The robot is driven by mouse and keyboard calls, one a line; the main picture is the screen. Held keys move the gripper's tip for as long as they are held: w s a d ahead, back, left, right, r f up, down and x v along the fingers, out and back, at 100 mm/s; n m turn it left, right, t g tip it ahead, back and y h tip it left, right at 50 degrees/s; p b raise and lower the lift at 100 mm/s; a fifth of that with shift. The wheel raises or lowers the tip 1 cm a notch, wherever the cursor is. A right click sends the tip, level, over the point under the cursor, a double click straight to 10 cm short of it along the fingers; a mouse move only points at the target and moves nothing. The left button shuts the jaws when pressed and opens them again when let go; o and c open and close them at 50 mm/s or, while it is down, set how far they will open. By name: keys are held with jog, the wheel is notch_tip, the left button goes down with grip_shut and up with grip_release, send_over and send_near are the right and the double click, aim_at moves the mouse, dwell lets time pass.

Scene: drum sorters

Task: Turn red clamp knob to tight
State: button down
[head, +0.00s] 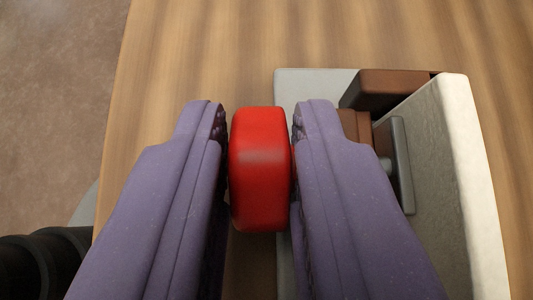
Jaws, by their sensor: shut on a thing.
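The red clamp knob (259,165) is a rounded red block in the middle of the head view. My gripper (259,150) has one purple finger on each side of it and is shut on it. The right finger hides whatever joins the knob to the clamp. To the right are a brown block (390,88) and a grey plate with a short shaft (401,165). I see no mark that tells how tight the knob is.
A pale upright panel (455,150) stands close to the right of my gripper. A light grey base plate (300,82) lies on the wooden table (200,50). The table's left edge borders a brown floor (55,120). The wood beyond the knob is clear.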

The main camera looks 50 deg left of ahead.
jog(key=shift+s+a+f, duration=0.1)
jog(key=shift+s+f, duration=0.05)
jog(key=shift+f, duration=0.05)
jog(key=c, duration=1.1)
grip_release()
jog(key=shift+r, duration=0.1)
jog(key=p+v, duration=0.1)
jog(key=v, duration=0.7)
jog(key=shift+p, duration=0.35)
